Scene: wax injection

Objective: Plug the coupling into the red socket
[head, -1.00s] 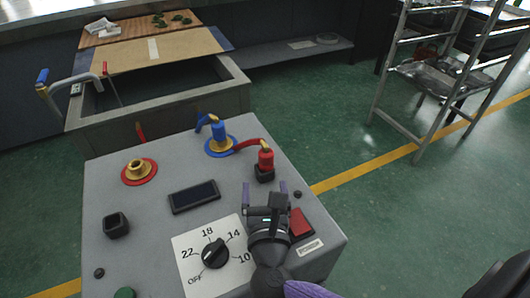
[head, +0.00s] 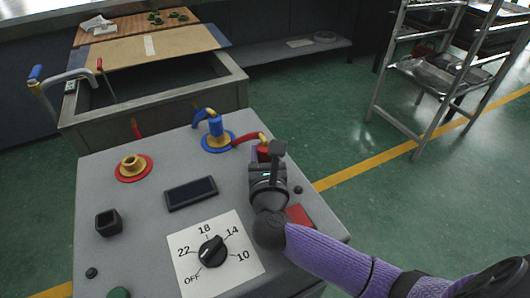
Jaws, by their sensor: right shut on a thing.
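The red socket (head: 134,167) is a brass fitting in a red ring at the left of the grey panel, with nothing in it. The red coupling (head: 263,149), on a short red and yellow hose, is at the panel's right, mostly hidden behind my right gripper. My right gripper (head: 266,160) is shut on the red coupling. The black holder under the coupling is hidden, so I cannot tell whether the coupling still sits in it. My left gripper is not in view.
A blue coupling (head: 216,128) stands in the blue-ringed socket (head: 218,145) between them. The panel also has a dark display (head: 190,193), an empty black holder (head: 108,222), a dial (head: 212,251) and a red switch (head: 299,215). An open tank (head: 160,105) lies behind.

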